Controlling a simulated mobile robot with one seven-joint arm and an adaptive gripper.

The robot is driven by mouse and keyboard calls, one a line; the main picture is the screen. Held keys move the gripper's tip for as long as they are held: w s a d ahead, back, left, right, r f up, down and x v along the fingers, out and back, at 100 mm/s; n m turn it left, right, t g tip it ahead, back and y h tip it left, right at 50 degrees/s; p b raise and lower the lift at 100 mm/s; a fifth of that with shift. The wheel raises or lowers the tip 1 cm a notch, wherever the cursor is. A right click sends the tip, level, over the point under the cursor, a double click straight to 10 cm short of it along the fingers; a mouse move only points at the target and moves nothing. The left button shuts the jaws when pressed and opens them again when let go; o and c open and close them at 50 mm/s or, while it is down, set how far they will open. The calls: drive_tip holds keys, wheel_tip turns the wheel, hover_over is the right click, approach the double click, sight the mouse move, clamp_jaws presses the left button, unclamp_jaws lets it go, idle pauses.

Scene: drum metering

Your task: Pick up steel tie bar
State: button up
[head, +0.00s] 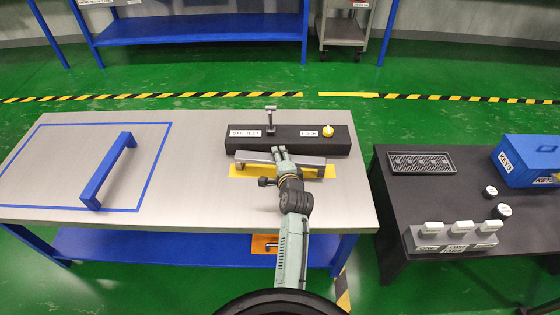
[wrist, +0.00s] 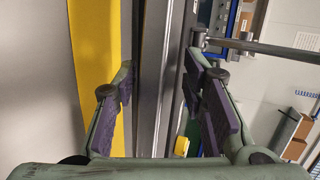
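The steel tie bar (head: 308,161) is a long grey bar lying across the yellow patch (head: 240,171) near the front of the grey table, just before a black block. My gripper (head: 281,156) is over the bar's middle and covers that part of it in the head view. In the wrist view the bar (wrist: 152,90) runs lengthwise between the fingers of my gripper (wrist: 162,78). The fingers are apart, with a visible gap on the right side of the bar. The left finger looks closer to the bar; I cannot tell whether it touches.
The black block (head: 287,142) carries labels, an upright metal T-piece (head: 270,118) and a yellow knob (head: 327,130). A blue handle-like bar (head: 107,172) lies inside a blue outline at left. A dark table (head: 400,215) at right holds a blue box (head: 528,155) and small parts.

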clamp_jaws()
idle(0.6)
